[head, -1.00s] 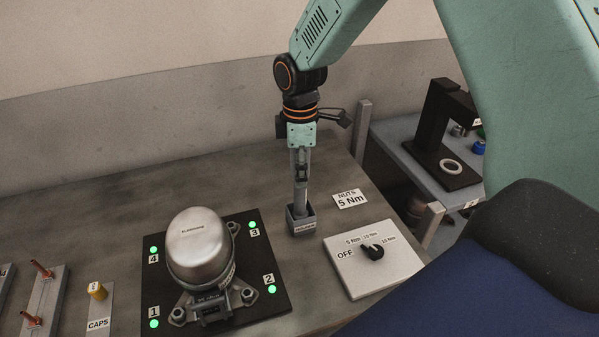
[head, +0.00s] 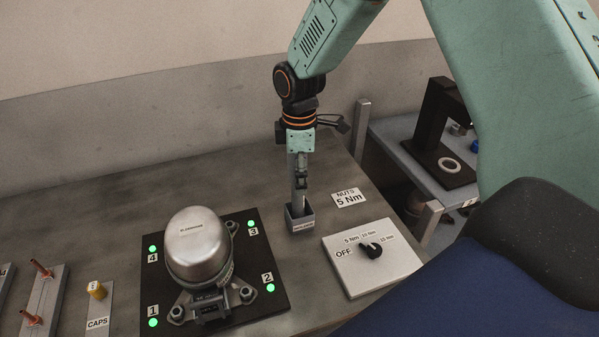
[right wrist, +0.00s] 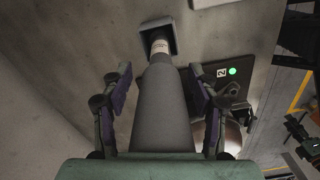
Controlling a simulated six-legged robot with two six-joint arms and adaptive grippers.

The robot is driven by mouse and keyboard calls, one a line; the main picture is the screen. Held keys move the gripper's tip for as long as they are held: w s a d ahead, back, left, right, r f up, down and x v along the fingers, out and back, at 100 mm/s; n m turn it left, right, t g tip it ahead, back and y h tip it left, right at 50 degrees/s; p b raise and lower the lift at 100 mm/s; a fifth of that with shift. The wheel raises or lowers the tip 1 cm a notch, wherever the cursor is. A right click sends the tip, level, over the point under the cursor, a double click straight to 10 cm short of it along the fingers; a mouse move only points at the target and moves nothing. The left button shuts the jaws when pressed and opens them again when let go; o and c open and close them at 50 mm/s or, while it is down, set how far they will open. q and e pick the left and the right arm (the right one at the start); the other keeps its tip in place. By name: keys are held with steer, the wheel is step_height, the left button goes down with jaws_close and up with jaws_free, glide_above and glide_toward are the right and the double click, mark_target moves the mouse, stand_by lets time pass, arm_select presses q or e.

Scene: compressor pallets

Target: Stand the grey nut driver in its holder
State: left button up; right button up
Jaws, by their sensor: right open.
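The grey nut driver (right wrist: 160,110) stands with its lower end in its holder, a small square grey cup (head: 300,222) on the bench. In the right wrist view its narrow end reaches into the holder's opening (right wrist: 150,28). My right gripper (head: 300,172) points down over the holder, around the driver. In the right wrist view its two fingers (right wrist: 160,92) are spread on either side of the driver, with gaps visible between them and its body. The driver's upper end is hidden by my gripper. My left gripper is not in view.
A silver compressor (head: 198,245) stands on a black plate (head: 245,308) with green lights, left of the holder. A torque switch box (head: 395,275) and a "NUTS 5 Nm" label (head: 348,198) lie to the right. A yellow cap (head: 97,290) is at lower left. Bench behind the compressor is clear.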

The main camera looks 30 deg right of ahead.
steer(key=shift+a, duration=0.1)
steer(key=shift+w+r, duration=0.1)
steer(key=shift+r, duration=0.1)
step_height(320, 180, up, 10)
steer(key=shift+r, duration=1)
